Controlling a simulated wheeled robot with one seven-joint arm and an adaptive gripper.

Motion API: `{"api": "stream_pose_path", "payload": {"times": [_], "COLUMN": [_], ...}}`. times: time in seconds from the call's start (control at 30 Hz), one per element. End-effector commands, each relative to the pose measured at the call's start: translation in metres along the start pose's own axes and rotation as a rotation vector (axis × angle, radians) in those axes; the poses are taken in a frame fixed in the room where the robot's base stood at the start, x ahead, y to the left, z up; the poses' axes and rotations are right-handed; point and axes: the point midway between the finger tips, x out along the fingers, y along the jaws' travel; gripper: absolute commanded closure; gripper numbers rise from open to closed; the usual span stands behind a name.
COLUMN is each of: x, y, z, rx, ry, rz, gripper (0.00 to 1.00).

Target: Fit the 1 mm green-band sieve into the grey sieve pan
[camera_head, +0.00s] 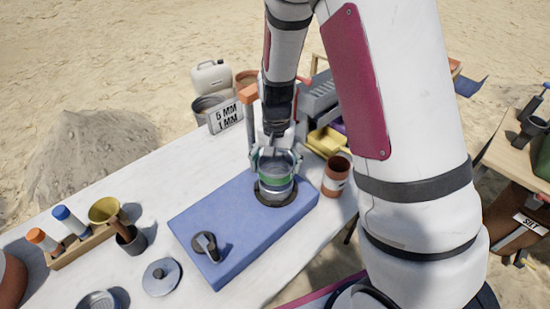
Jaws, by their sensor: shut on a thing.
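The green-band sieve (277,166) is a round metal ring with a green stripe, upright at the right end of the blue block (235,225). My gripper (273,153) comes down from above and is shut on the sieve's rim. Directly under the sieve is a grey round pan (277,187), standing on a dark ring (262,199) on the block. The sieve and pan line up closely. I cannot tell whether the sieve is seated in the pan or just above it.
A dark knob (206,246) sits at the block's front left. A reddish-brown jar (336,176) stands close right of the pan. A sign (226,117) reading 5 MM, 1 MM stands behind. Bottles, a brass funnel (104,210) and a grey lid (161,277) are at left. The block's middle is clear.

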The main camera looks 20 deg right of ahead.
Motion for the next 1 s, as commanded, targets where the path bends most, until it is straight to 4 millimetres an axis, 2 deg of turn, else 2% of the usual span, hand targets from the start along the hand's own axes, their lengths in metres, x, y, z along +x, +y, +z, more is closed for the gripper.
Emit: {"api": "stream_pose_path", "payload": {"times": [0.23,1.0], "x": [0.0094,0.0095], "y": [0.0001,0.0002], "z": [-0.0002,0.0000], "rx": [0.000,0.000], "ry": [0.001,0.001], "rz": [0.000,0.000], "gripper": [0.47,0.47]}}
